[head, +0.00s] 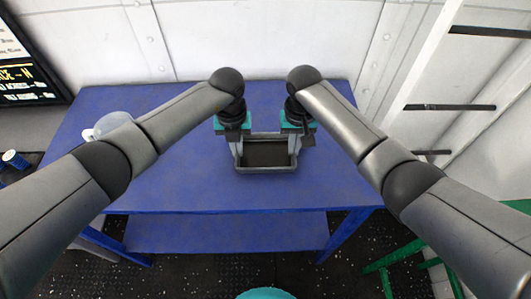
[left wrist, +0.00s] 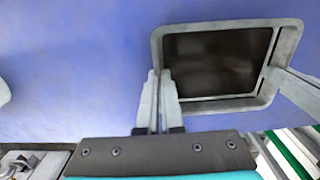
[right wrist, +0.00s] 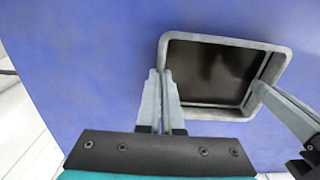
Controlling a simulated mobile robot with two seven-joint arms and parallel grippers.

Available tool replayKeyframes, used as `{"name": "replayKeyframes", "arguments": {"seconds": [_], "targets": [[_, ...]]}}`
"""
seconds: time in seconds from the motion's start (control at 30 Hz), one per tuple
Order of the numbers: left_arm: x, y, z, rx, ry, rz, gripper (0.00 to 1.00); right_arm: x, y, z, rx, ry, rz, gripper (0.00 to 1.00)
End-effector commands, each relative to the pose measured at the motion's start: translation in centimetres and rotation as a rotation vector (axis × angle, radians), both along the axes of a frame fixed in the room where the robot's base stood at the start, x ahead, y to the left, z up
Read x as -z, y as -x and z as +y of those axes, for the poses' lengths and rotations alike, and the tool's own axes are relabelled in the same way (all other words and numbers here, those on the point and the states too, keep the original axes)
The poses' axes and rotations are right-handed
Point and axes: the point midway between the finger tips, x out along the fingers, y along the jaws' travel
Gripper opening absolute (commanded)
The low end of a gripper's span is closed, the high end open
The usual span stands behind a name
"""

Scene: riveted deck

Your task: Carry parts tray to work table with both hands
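The parts tray (head: 265,168) is a grey rectangular tray with a dark inside and looks empty. It is over the middle of the blue work table (head: 190,183); I cannot tell whether it rests on the top or hangs just above it. My left gripper (left wrist: 158,74) has its fingers close together on one end wall of the tray (left wrist: 225,103). My right gripper (right wrist: 160,74) has its fingers close together on the opposite end wall of the tray (right wrist: 205,113). In the head view my wrists partly hide the tray's ends.
A clear rounded container (head: 112,123) stands at the table's left side, partly behind my left arm. A blue cup (head: 14,159) is beyond the left edge. A green frame (head: 398,262) is at lower right. The table top is clear in front and at the back.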

Motion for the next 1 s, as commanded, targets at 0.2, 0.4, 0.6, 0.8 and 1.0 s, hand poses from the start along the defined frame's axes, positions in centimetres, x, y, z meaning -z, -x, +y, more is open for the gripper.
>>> {"name": "replayKeyframes", "arguments": {"seconds": [0.2,0.4,0.6,0.8,1.0], "targets": [[0.0,0.0,0.0,0.0,0.0,-0.001,0.0,0.0,0.0,0.0,0.0,0.0,-0.001,0.0],[0.0,0.0,0.0,0.0,0.0,-0.001,0.0,0.0,0.0,0.0,0.0,0.0,-0.001,0.0],[-0.1,0.0,0.0,0.0,0.0,-0.001,0.0,-0.1,0.0,0.0,0.0,0.0,-0.001,0.0],[-0.6,0.0,0.0,0.0,0.0,-0.001,0.0,-0.6,0.0,0.0,0.0,0.0,-0.001,0.0],[-2.0,0.0,0.0,0.0,0.0,-0.001,0.0,-2.0,0.0,0.0,0.0,0.0,-0.001,0.0]]}}
